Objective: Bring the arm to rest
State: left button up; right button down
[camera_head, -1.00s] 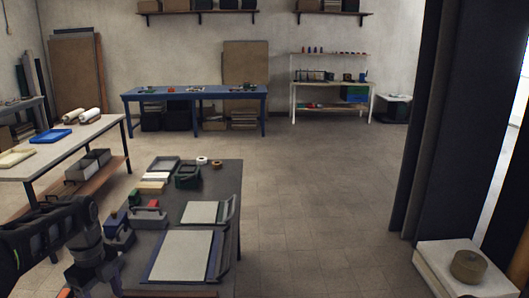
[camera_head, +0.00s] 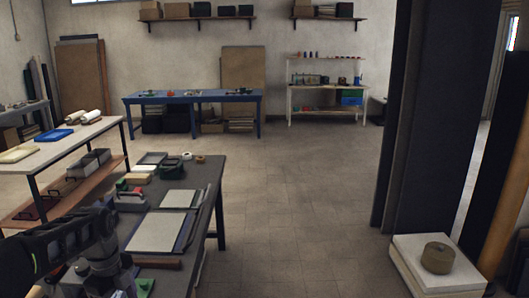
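My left arm (camera_head: 62,245) comes in from the lower left, dark and bent downward at a joint near the front of the grey worktable (camera_head: 205,205). Its lower links run out at the bottom edge, and I cannot make out any gripper fingers. My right arm and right gripper are not in view. I see nothing held.
On the worktable lie two framed light panels (camera_head: 157,231), a dark green holder (camera_head: 143,169), tape rolls and small boxes. A white bench (camera_head: 85,137) stands left. At right, dark tall panels (camera_head: 425,120) stand behind a white block (camera_head: 430,275) bearing a brown roll (camera_head: 438,257). The middle floor is clear.

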pick_arm(q)
jog(key=s+d+f+n+h, duration=0.2)
jog(key=d+f+n, duration=0.3)
jog(key=d+f, duration=0.6)
jog(key=s+d+f+n+h, duration=0.15)
jog(key=d+f+n, duration=0.25)
jog(key=d+f, duration=0.65)
jog(key=s+d+f+n, duration=0.5)
jog(key=s+f+n, duration=0.1)
jog(key=s, duration=0.3)
jog(key=s+d+f+n, duration=0.5)
jog(key=s+f+n, duration=0.1)
jog(key=s, duration=0.4)
jog(key=shift+n, duration=0.4)
jog(key=shift+s+a, duration=0.1)
